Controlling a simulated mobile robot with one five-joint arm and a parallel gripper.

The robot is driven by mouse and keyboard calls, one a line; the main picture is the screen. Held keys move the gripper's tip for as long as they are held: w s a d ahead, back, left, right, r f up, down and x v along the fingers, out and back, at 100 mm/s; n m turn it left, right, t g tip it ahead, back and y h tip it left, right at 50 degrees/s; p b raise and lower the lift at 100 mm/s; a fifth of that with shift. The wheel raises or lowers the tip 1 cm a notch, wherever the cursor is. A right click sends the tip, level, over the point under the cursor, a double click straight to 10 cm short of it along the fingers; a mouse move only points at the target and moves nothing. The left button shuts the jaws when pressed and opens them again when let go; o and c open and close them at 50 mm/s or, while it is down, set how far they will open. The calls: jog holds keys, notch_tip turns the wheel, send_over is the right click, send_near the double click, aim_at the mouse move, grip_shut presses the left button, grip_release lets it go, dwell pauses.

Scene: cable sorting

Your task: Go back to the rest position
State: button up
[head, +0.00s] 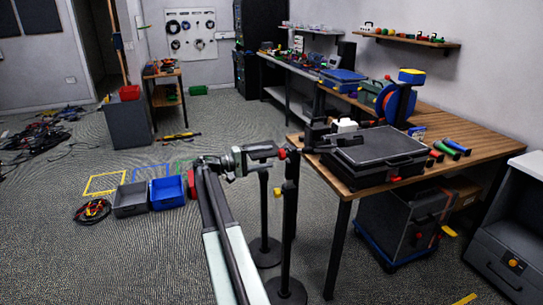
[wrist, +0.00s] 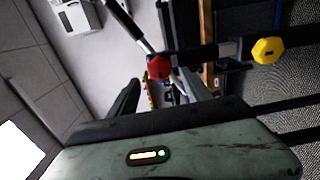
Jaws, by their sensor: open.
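My gripper (head: 266,151) is at the end of my raised arm, left of the wooden workbench (head: 345,187) in the head view. It points right, toward a black stand (head: 291,215) with a red knob and a yellow knob. In the wrist view my gripper (wrist: 160,92) has its two fingers apart, with nothing seen held between them. The red knob (wrist: 158,68) shows just beyond the fingers, and the yellow knob (wrist: 268,50) is farther right. I cannot tell whether the gripper touches the stand.
A black case (head: 372,147) lies on the workbench near its left end. A grey bin (head: 130,200) and a blue bin (head: 167,193) stand on the floor at left, beside a cable coil (head: 92,211). Loose cables (head: 35,140) lie farther left. The floor at lower left is clear.

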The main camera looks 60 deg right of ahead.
jog(key=shift+v, duration=0.85)
jog(key=w+a+f+n+t, duration=0.25)
jog(key=w+a, duration=0.35)
jog(key=a, duration=0.4)
jog(key=w+a+f+n+t, duration=0.1)
jog(key=w+a+f+t, duration=0.25)
jog(key=w+a, duration=0.45)
jog(key=s+a+f+n+t+y, duration=0.15)
jog(key=s+a+f+y, duration=0.35)
jog(key=a, duration=0.9)
jog(key=s+a+f+n+t+y, duration=0.15)
jog(key=a+f+y, duration=0.4)
jog(key=a, duration=0.85)
jog(key=s+a+f+n+t+y, duration=0.1)
jog(key=s+a+f+t+y, duration=0.15)
jog(key=a+f, duration=0.8)
jog(key=a+r+p, duration=0.3)
jog(key=r+p, duration=0.4)
jog(key=r, duration=0.2)
jog(key=a+r+y+p, duration=0.1)
jog(key=a+r+p, duration=0.2)
jog(key=r+p, duration=0.4)
jog(key=shift+w+r+g+p, duration=0.2)
jog(key=shift+r+g+p, duration=0.15)
jog(key=shift+r, duration=0.6)
